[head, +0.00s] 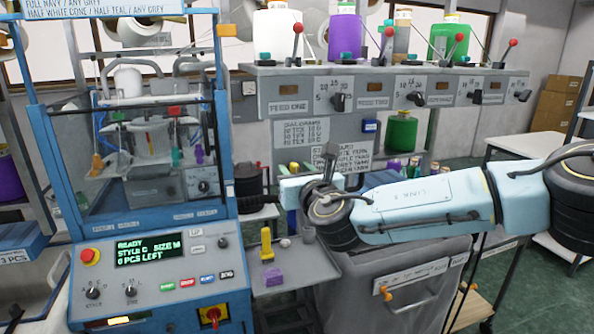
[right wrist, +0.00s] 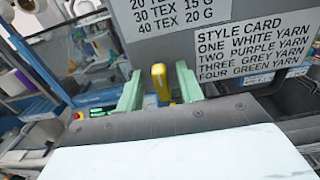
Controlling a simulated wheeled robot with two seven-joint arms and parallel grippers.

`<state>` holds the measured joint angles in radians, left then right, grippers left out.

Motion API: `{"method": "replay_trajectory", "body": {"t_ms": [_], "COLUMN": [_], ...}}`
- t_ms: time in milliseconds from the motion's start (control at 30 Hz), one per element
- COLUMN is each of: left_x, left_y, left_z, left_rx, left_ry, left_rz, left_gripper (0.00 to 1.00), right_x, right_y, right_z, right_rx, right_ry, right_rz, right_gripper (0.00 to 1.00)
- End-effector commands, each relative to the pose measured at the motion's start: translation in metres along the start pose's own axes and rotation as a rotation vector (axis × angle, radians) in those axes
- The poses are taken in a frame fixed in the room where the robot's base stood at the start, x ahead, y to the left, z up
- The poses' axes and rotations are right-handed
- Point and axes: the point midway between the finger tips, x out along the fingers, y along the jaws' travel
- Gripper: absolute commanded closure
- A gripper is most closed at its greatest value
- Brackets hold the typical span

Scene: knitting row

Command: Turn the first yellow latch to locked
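My right gripper (right wrist: 160,88) shows two pale green fingers standing apart in the right wrist view. An upright yellow piece (right wrist: 160,83) shows between them, with a gap on each side. I cannot tell whether it is the latch or how far beyond the fingertips it is. In the head view the right gripper (head: 302,186) is in front of the shelf post, and a small yellow tip (head: 294,168) shows beside it. Another yellow upright piece (head: 266,243) stands on the small grey side tray (head: 320,266). My left gripper is not in view.
The blue knitting machine (head: 150,230) stands at left, its display (head: 148,250) reading READY. A grey bin (head: 400,290) with an orange catch (head: 386,293) is below my right arm. A purple block (head: 273,276) lies on the side tray. Yarn cones line the shelf above.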

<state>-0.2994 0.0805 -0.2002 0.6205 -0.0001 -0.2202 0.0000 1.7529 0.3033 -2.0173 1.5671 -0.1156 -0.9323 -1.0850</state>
Motion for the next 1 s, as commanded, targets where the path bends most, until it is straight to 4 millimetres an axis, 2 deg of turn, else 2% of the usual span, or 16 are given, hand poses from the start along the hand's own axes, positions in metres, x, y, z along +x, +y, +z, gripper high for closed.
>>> {"method": "replay_trajectory", "body": {"t_ms": [167, 400, 467, 767, 1000], "left_x": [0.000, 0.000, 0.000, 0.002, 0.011], "left_y": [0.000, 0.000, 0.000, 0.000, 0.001], "left_z": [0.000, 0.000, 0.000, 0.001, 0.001], "left_rx": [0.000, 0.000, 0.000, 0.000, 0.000], "left_ry": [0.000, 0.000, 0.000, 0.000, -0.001], "left_rz": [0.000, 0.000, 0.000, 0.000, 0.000], "left_gripper": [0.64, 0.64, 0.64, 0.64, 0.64], "right_x": [0.000, 0.000, 0.000, 0.000, 0.000], "right_y": [0.000, 0.000, 0.000, -0.001, -0.004], "right_z": [0.000, 0.000, 0.000, -0.001, -0.002], "right_rx": [0.000, 0.000, 0.000, 0.028, 0.152], "right_ry": [0.000, 0.000, 0.000, 0.000, 0.000], "right_rz": [0.000, -0.001, -0.001, -0.002, -0.004], "right_gripper": [0.63, 0.95, 1.00, 1.00, 1.00]}}
